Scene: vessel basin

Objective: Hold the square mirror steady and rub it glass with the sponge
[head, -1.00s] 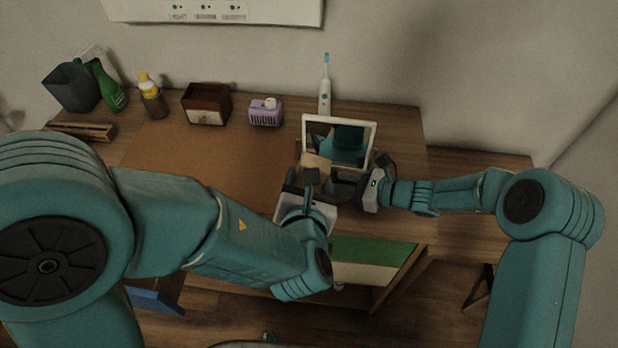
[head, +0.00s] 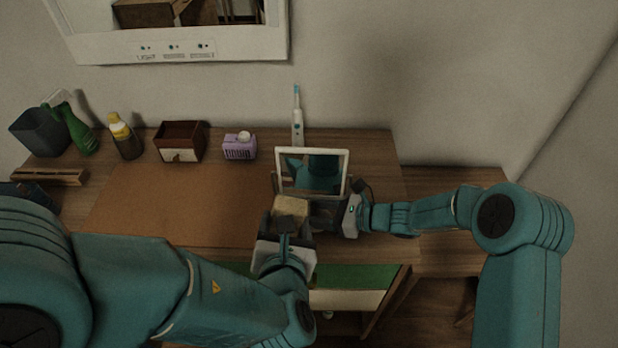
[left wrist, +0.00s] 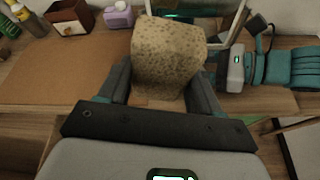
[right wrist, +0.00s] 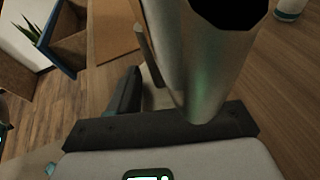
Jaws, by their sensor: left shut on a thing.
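The square mirror (head: 335,178) stands tilted on the desk in a pale frame, its dark glass reflecting teal arm parts. Part of its frame also shows in the left wrist view (left wrist: 237,24). My left gripper (head: 287,222) is shut on the tan sponge (head: 291,207), just in front of the mirror's lower left edge. The speckled sponge fills the space between the fingers in the left wrist view (left wrist: 168,58). My right gripper (head: 330,213) is low at the mirror's right side, its fingers apart. A shiny grey form hides one finger in the right wrist view, so contact is unclear.
A toothbrush (head: 297,120) stands behind the mirror. The brown mat (head: 170,205) is clear.

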